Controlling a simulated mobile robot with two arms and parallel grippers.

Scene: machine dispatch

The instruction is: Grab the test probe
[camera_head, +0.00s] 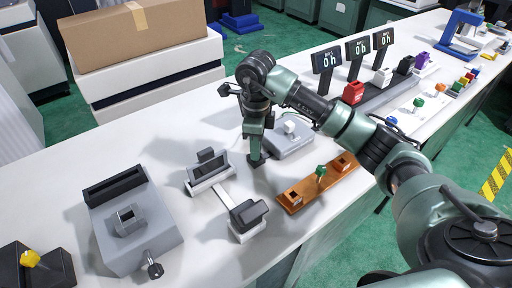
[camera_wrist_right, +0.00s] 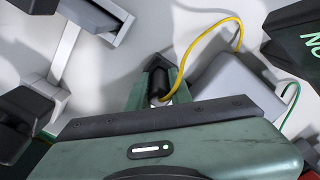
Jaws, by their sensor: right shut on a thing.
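The test probe (camera_wrist_right: 160,88) is a small dark piece with a yellow cable, seen in the right wrist view. My right gripper (camera_wrist_right: 157,84) is shut on it. In the head view my right gripper (camera_head: 257,157) points down close to the white table, and the probe is mostly hidden by it. The yellow cable runs from the probe to a grey box (camera_wrist_right: 226,88), which also shows right of the gripper in the head view (camera_head: 290,144). A green cable (camera_wrist_right: 292,105) shows on the box's other side. My left gripper is not in view.
Left of the gripper stand a grey-white fixture with dark blocks (camera_head: 209,172) and a grey machine with a crank (camera_head: 140,240). An orange-brown board (camera_head: 296,196) lies at the front. Displays (camera_head: 326,60) and coloured blocks stand right. A cardboard box (camera_head: 135,35) sits behind.

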